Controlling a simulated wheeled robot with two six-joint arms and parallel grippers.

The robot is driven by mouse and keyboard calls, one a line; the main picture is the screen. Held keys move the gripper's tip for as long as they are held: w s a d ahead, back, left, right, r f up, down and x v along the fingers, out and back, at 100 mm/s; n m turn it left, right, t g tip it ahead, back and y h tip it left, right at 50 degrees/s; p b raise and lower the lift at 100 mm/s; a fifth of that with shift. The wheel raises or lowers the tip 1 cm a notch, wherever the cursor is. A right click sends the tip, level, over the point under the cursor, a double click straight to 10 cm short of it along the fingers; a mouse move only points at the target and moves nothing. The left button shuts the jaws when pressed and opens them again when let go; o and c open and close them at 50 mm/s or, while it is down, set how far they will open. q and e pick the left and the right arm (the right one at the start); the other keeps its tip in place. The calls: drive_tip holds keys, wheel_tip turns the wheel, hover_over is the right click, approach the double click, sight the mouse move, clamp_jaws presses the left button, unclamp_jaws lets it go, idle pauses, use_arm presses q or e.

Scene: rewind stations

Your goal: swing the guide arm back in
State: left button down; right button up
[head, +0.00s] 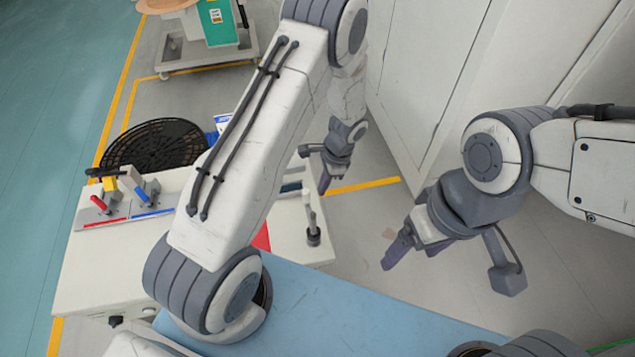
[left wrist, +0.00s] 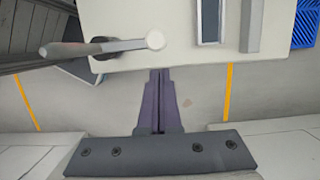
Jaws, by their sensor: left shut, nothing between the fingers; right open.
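A grey bar (left wrist: 125,44) with a round white end, which looks like the guide arm, shows at the top left of the left wrist view. A dark foot is partly hidden under it. In the head view, a pale upright post (head: 308,207) on a dark foot stands at the right edge of the white station top (head: 95,258); I cannot tell how much of the guide arm it is. My left gripper (head: 323,188) is shut and empty beyond that edge; its fingers (left wrist: 158,97) point at the edge, apart from the bar's white end. My right gripper (head: 408,256) is open and empty over the floor.
My left arm covers much of the station top. A black slotted disc (head: 155,145) and red and blue toggle handles (head: 145,195) are at its left. A cart (head: 205,55) stands behind. Pale cabinets (head: 425,70) stand right. A blue crate (left wrist: 304,22) shows in the wrist view.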

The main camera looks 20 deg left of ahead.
use_arm(q)
drive_tip(key=shift+s+a, duration=0.45)
drive_tip(key=shift+a, duration=0.2)
use_arm(e)
drive_tip(key=shift+r, duration=0.4)
